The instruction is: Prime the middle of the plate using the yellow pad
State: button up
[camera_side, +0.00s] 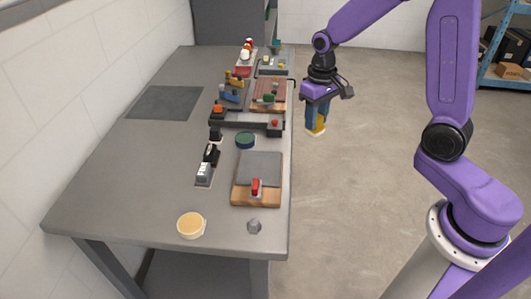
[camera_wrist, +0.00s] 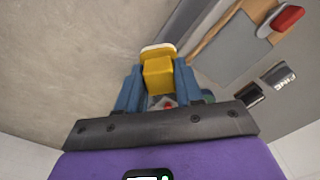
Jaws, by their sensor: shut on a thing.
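My gripper (camera_side: 316,118) is shut on the yellow pad (camera_side: 319,126), which has a pale underside. It holds the pad in the air beyond the table's right edge, above the floor. In the wrist view the yellow pad (camera_wrist: 158,76) sits between the blue fingers (camera_wrist: 158,88). The grey plate (camera_side: 260,167) lies on a wooden board (camera_side: 243,197) near the table's right edge, and a red-handled clamp (camera_side: 256,188) stands at its front edge. The plate also shows at the upper right of the wrist view (camera_wrist: 232,48). The pad is apart from the plate.
On the grey table (camera_side: 130,190) are a round yellow-topped tub (camera_side: 191,225), a small grey knob-like piece (camera_side: 254,226), a green-topped round tin (camera_side: 245,140) and a black-and-grey labelled item (camera_side: 206,167). Racks with several coloured tools (camera_side: 268,94) stand farther back.

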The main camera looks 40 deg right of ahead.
jog(key=shift+a, duration=0.1)
dwell(0.4)
jog(key=w+a+m, duration=0.2)
jog(key=w+a, duration=0.1)
jog(key=a, duration=0.6)
jog(key=w+a+m, duration=0.2)
jog(key=w+a, duration=0.1)
jog(key=a, duration=0.6)
jog(key=s+a+f+m, duration=0.2)
jog(key=a+m, duration=0.1)
jog(key=a, duration=0.7)
jog(key=s+a+f+m, duration=0.1)
jog(key=a+m, duration=0.1)
jog(key=a, duration=0.8)
jog(key=shift+s+d+f, duration=0.1)
jog(key=shift+s+f, duration=0.05)
jog(key=shift+f, duration=2.7)
jog(key=shift+f, duration=0.5)
notch_tip(320, 180, up, 7)
